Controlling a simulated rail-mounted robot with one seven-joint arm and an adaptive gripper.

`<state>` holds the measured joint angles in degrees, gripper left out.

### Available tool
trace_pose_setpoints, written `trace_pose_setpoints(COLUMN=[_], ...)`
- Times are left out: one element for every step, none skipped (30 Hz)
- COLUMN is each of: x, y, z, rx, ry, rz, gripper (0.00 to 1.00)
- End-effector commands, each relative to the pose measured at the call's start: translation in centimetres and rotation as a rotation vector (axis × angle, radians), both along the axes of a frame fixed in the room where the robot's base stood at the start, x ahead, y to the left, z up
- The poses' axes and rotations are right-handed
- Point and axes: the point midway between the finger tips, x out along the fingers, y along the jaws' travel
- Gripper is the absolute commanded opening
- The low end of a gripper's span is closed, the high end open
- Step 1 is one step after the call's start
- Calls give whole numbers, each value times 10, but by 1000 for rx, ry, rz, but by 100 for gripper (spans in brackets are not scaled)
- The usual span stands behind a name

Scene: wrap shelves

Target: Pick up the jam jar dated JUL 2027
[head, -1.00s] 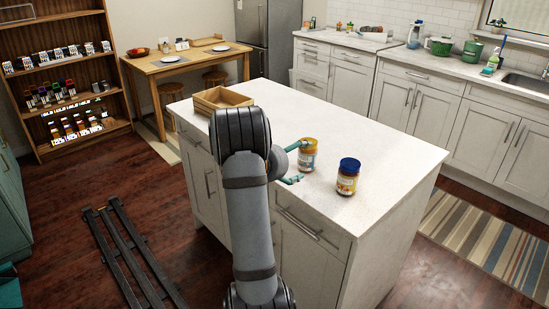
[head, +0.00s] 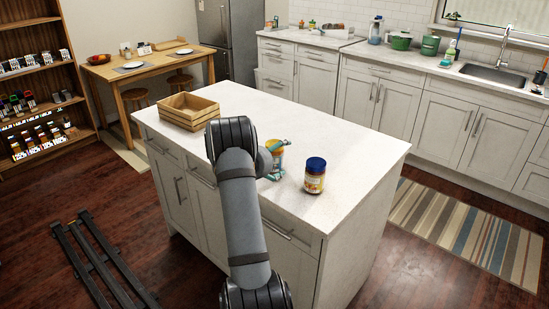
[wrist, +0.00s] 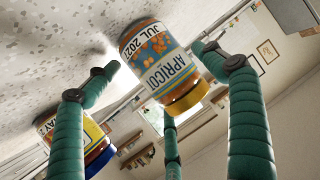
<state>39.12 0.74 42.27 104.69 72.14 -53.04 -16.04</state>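The apricot jam jar (wrist: 160,65) has a yellow lid and a label reading APRICOT and JUL 2027. In the head view this jar (head: 272,150) stands on the white island top, partly hidden by my gripper (head: 277,161). In the wrist view, where the scene looks upside down, the green fingers of my gripper (wrist: 158,58) are spread to either side of the jar. A gap shows at the left finger; whether the right fingertip touches it I cannot tell. A second jar (head: 314,176) with a blue lid stands to the right; its label (wrist: 90,130) is partly hidden.
A wooden crate (head: 190,110) sits at the back left of the island top (head: 335,130). The top is clear right of and behind the blue-lidded jar. A shelf of jars (head: 35,120) stands at the far left, beside a set dining table (head: 150,66).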

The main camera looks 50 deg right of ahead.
Motion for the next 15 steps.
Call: trace_pose_setpoints(x=[0, 0, 0, -1, -1, -1, -1, -1, -1, -1, -1, -1, -1, -1, -1], y=[0, 0, 0, 0, 0, 0, 0, 0, 0, 0, 0, 0, 0, 0, 0], z=[0, 0, 0, 0, 0, 0, 0, 0, 0, 0, 0, 0, 0, 0, 0], rx=[0, 0, 0, 0, 0, 0, 0, 0, 0, 0, 0, 1, 1, 1, 1], ry=[0, 0, 0, 0, 0, 0, 0, 0, 0, 0, 0, 0, 0, 0, 0], rz=[-1, -1, -1, -1, -1, -1, -1, -1, -1, -1, -1, -1, -1, -1, -1], gripper=[81, 79, 76, 75, 73, 71, 69, 67, 65, 63, 61, 59, 57, 55, 53])
